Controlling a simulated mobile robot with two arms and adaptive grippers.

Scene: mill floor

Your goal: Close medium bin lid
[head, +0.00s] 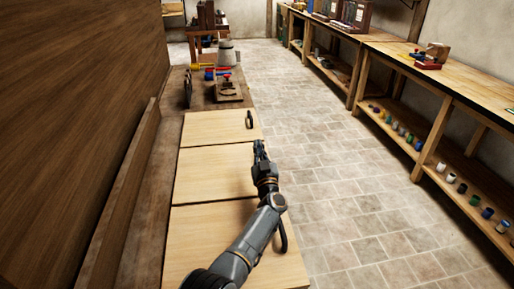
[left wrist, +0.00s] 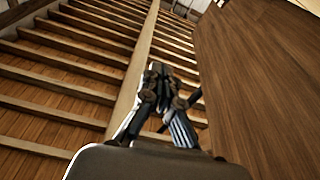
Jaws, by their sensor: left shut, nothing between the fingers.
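Three pale wooden lids lie in a row along the bench on the left of the head view: a far one (head: 212,129), a middle one (head: 213,174) and a near one (head: 200,245). All three look flat and shut. The middle lid, between the other two in size, seems to be the medium one. My left gripper (head: 259,148) is at its right edge, fingers shut and empty, and covers where a handle would show. I cannot tell whether it touches the lid. The left wrist view shows the shut fingers (left wrist: 167,82). My right gripper is not in view.
Dark handles show on the far lid (head: 249,120) and the near lid (head: 282,237); my left arm crosses the near lid. A tall wooden panel (head: 80,110) stands at the left. The tiled floor (head: 330,190) is clear up to a long workbench (head: 400,58) at the right.

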